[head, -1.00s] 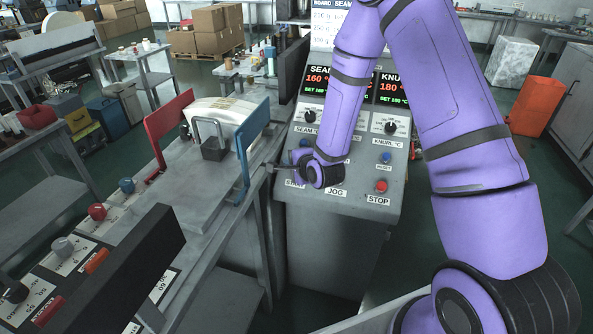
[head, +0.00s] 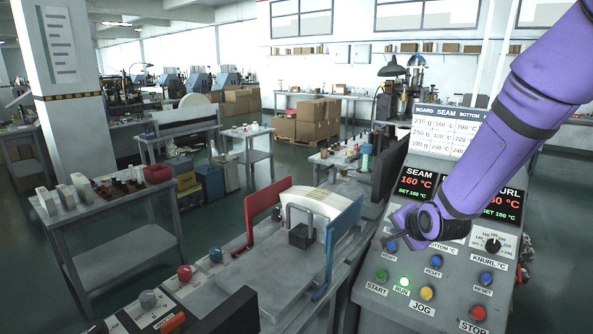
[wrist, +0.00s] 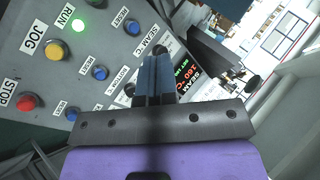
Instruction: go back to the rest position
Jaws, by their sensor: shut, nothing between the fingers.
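My gripper (head: 394,242) is in front of the sloped control panel (head: 380,318) in the head view, at the end of my purple arm. It is small and dark there. In the wrist view my gripper (wrist: 155,72) shows as two narrow fingers lying together, with nothing between them. They stand over the panel, apart from the START, RUN and JOG buttons. The RUN lamp (head: 404,282) is lit green. The yellow JOG button (head: 427,293) and red STOP button (head: 478,312) lie below my gripper in the head view. My gripper hides part of the panel's upper left.
A white paper stack (head: 312,203) sits between a red guide (head: 264,212) and a blue guide (head: 341,240). Cardboard boxes (head: 303,123) stand behind.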

